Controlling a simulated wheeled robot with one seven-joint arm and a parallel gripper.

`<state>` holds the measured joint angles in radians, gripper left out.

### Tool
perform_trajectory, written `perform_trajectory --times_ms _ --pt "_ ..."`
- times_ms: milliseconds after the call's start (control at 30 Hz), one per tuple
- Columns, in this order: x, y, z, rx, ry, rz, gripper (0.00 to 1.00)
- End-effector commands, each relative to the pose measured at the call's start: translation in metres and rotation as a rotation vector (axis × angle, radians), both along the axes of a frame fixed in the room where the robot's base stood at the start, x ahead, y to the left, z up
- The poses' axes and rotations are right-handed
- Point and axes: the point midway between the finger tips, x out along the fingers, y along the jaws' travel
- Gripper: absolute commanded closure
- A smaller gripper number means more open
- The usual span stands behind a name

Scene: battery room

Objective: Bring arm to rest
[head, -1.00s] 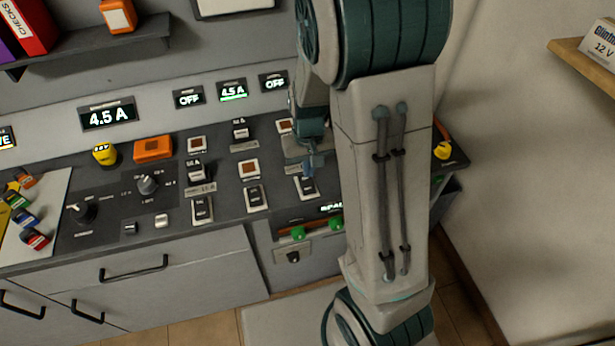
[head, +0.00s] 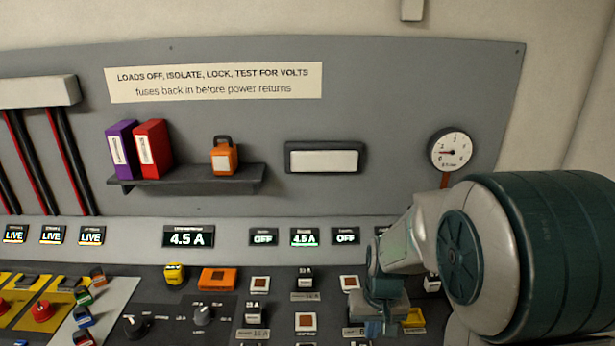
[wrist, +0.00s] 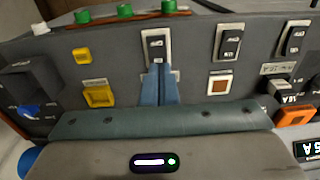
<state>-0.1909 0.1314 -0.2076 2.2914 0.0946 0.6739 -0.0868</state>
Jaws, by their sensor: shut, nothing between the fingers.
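My gripper (head: 375,328) shows in the head view at the lower right, over the right part of the switch console. Its two blue fingers (wrist: 158,86) are together and empty in the wrist view. Their tips are at the lower edge of a black rocker switch (wrist: 157,46); I cannot tell whether they touch it. My arm comes in from the lower right of the head view, its large teal joint hiding the right end of the console.
A yellow-framed button (wrist: 98,96) and an orange-lit square (wrist: 222,84) flank the fingers. More rockers (wrist: 229,42) stand to the right, and green knobs (wrist: 124,10) along the top. The wall shelf (head: 190,178) and round gauge (head: 450,152) are above the console.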

Motion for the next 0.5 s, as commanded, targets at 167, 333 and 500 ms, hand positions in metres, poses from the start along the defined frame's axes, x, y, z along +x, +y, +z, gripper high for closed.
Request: perform_trajectory --times_ms 167,333,500 --pt "-0.027 0.001 0.049 0.024 -0.078 0.003 1.00" --pt "-0.058 0.000 0.085 0.024 -0.146 0.006 1.00" --pt "-0.091 -0.002 0.111 0.004 -0.211 0.006 1.00"
